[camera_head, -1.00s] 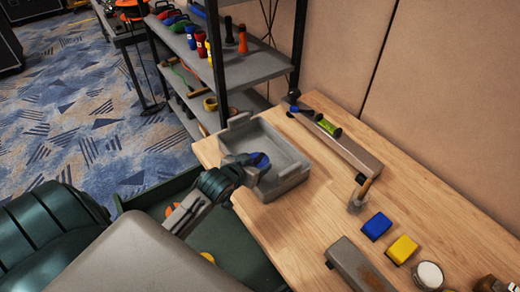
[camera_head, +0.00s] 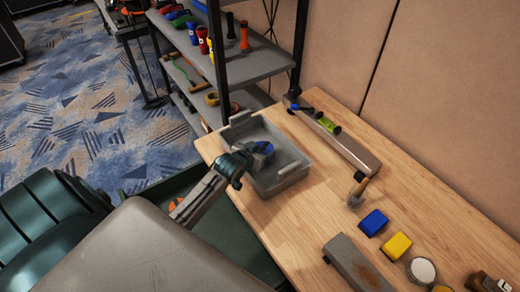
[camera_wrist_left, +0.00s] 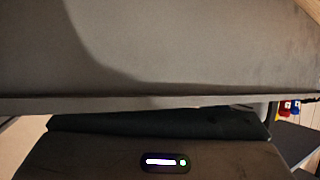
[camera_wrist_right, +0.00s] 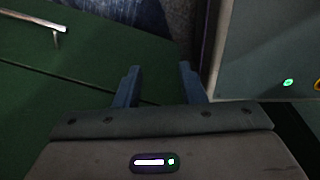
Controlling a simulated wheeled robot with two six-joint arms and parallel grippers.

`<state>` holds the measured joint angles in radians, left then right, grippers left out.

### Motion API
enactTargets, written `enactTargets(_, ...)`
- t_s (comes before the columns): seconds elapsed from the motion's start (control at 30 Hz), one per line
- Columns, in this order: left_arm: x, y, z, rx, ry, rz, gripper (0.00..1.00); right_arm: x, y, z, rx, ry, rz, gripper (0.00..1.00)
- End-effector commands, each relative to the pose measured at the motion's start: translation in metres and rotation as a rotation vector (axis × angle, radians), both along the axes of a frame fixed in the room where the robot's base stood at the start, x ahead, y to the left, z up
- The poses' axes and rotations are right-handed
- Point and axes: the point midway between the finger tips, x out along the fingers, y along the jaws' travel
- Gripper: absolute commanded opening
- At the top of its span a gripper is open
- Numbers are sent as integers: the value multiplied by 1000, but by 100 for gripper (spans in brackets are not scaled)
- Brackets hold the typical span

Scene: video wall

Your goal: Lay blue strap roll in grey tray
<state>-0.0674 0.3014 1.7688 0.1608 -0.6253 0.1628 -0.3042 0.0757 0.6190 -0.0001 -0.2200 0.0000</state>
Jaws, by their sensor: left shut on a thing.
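The grey tray (camera_head: 291,172) stands on the near left end of the wooden table in the head view. A grey surface fills most of the left wrist view and hides the fingertips. My right gripper (camera_wrist_right: 159,85) shows in the right wrist view, open and empty.
A metal shelf (camera_head: 262,62) stands behind. Bare table (camera_head: 300,215) lies between tray and blocks.

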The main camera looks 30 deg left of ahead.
Motion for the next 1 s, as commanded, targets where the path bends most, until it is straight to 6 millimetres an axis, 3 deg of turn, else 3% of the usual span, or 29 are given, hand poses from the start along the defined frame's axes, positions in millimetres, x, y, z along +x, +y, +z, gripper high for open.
enactTargets(0.5, 0, 0, -13, -2, 2, 1, 37, 5, -6, -3, -6, -5, 2, 36)
enactTargets(0.53, -1, 0, -14, -2, 4, 1, 69, 5, -6, -3, -6, -5, 2, 36)
enactTargets(0.63, -1, 0, -15, -4, 7, 2, 87, 5, -6, -3, -7, -5, 2, 36)
enactTargets(1.0, -3, -1, -12, -8, 12, 3, 87, 5, -6, -1, -6, -6, 2, 36)
